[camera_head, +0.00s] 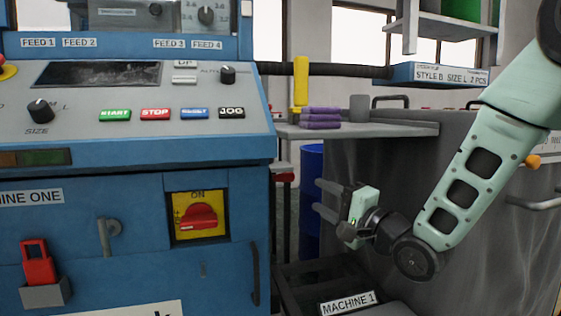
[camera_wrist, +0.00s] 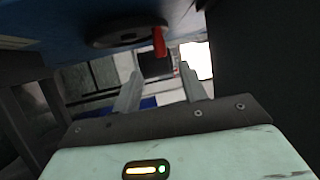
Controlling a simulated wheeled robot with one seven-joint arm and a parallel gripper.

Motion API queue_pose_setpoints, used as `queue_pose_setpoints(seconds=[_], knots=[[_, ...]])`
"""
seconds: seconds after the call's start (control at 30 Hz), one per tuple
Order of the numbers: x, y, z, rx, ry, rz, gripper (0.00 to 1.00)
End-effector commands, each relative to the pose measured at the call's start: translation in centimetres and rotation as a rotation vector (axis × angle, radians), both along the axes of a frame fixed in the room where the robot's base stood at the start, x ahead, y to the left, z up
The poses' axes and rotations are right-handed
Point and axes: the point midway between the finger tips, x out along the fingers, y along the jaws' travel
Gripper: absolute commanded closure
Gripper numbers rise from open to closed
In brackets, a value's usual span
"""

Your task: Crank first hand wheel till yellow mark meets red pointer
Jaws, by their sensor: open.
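My gripper (camera_head: 320,198) is open and empty in the head view, in the gap right of the blue machine, its fingers pointing left. In the wrist view the two fingers of my gripper (camera_wrist: 160,80) stand apart with nothing between them. Beyond them, at the top, a dark round disc (camera_wrist: 115,32), which looks like the hand wheel, sits against a blue surface, seen nearly edge-on. A red upright piece (camera_wrist: 159,42) is at its right edge; I cannot tell whether it is the pointer or a handle. No yellow mark shows on the wheel. The head view does not show the wheel.
The blue machine (camera_head: 100,235) fills the left, with a red switch on a yellow plate (camera_head: 198,215). A dark bin labelled MACHINE 1 (camera_head: 347,303) stands below my gripper. A grey cabinet (camera_head: 490,240) is at right.

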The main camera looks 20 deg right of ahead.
Motion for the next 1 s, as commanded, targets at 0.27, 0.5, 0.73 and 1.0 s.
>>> queue_pose_setpoints(seconds=[0.27, 0.5, 0.73, 1.0], knots=[[3.6, 1.6, 0.4, -0.003, -0.002, -0.005, 0.58], [8.2, 3.6, 1.2, -0.002, 0.0, -0.004, 0.58], [11.8, 5.1, 1.8, -0.003, 0.001, -0.005, 0.58], [13.5, 5.7, 2.1, -0.003, 0.003, -0.007, 0.58]])
